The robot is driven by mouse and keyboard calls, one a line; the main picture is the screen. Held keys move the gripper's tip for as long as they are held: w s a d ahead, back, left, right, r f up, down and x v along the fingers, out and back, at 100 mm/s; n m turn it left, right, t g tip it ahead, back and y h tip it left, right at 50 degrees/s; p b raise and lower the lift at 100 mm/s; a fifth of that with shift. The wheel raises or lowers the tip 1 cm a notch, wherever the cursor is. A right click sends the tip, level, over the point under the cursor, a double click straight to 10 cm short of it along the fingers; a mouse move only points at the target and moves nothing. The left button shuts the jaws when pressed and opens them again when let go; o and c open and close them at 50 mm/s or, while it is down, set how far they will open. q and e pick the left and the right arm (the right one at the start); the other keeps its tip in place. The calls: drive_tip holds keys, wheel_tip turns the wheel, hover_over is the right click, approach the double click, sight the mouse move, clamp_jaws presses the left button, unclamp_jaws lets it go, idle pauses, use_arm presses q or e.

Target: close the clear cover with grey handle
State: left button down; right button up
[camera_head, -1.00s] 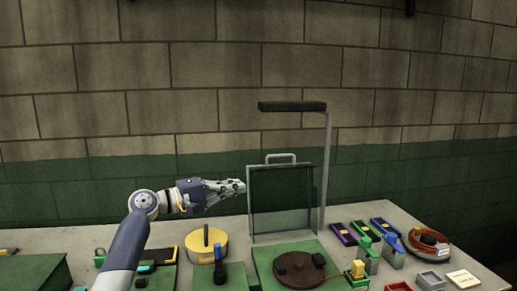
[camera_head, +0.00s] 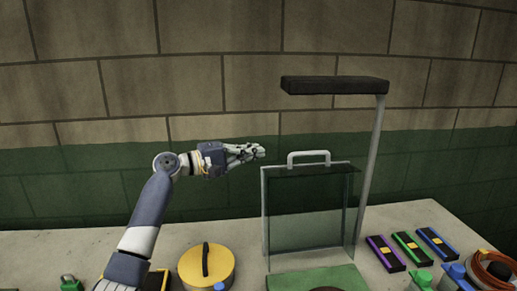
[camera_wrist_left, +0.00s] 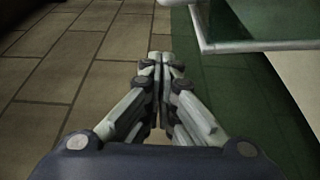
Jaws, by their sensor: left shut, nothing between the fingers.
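The clear cover (camera_head: 308,212) stands upright at the back of the table, a see-through pane in a grey frame. Its grey handle (camera_head: 309,154) is on its top edge. My left gripper (camera_head: 259,151) is shut and empty, just left of the cover's upper left corner, about level with the handle and apart from it in the picture. In the left wrist view the shut fingers (camera_wrist_left: 166,58) point up the picture, and the cover's frame edge (camera_wrist_left: 250,46) shows at the upper right. My right gripper is not in view.
A black-topped lamp (camera_head: 335,86) on a grey post stands right of the cover. A green base (camera_head: 335,277) lies in front of it. A yellow round case (camera_head: 206,266) is front left. Several coloured boxes (camera_head: 411,247) lie at right. A block wall is behind.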

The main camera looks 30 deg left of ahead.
use_arm(q)
drive_tip(key=p+x, duration=0.3)
drive_tip(key=x, duration=0.5)
drive_tip(key=s+d+p, duration=0.2)
drive_tip(key=s, duration=0.1)
drive_tip(key=shift+s+d, duration=0.1)
drive_tip(key=shift+d, duration=0.05)
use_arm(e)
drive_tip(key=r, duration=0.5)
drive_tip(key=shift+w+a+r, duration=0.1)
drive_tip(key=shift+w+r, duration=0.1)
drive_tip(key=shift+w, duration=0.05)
use_arm(q)
drive_tip(key=shift+d, duration=0.1)
